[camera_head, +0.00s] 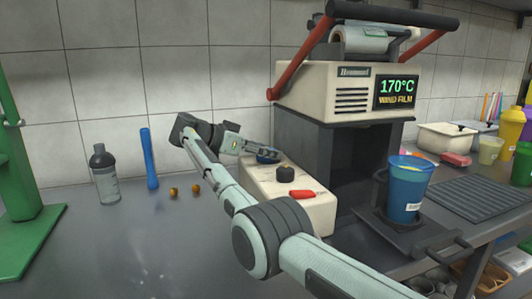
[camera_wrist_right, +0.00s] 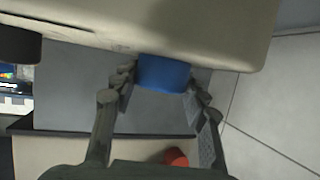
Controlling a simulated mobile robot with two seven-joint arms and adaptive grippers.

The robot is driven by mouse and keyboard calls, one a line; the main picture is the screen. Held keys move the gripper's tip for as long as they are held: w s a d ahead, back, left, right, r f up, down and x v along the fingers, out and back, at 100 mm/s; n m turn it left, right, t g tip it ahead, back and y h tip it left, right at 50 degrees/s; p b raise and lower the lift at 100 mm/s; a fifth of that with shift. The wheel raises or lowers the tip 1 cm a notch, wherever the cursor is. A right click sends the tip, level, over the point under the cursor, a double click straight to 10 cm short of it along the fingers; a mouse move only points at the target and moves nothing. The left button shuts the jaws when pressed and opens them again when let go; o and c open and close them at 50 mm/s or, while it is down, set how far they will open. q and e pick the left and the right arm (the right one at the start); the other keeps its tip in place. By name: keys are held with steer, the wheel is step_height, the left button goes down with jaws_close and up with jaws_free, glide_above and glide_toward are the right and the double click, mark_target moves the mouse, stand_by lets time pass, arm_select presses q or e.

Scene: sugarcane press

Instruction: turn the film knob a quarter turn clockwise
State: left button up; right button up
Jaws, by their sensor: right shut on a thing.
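The sealing machine has a cream control box (camera_head: 255,185) at its lower left, with a blue knob (camera_head: 267,157), a black knob (camera_head: 285,173) and a red lever (camera_head: 302,194) on it. No readable label shows which is the film knob. My right gripper (camera_head: 265,151) reaches in from the left and is shut on the blue knob. In the right wrist view the blue knob (camera_wrist_right: 165,72) sits between the two fingertips (camera_wrist_right: 160,82), partly hidden by them. My left gripper is not in view.
The machine's display (camera_head: 396,92) reads "170°C" and "WIND FILM". A blue cup (camera_head: 407,190) stands in the tray at the machine's front right. A grey bottle (camera_head: 105,175) and a blue stick (camera_head: 149,158) stand by the wall at left. The counter at front left is mostly free.

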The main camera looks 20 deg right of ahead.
stand_by(0.4)
steer(key=o, duration=1.2)
steer(key=shift+v, duration=3.75)
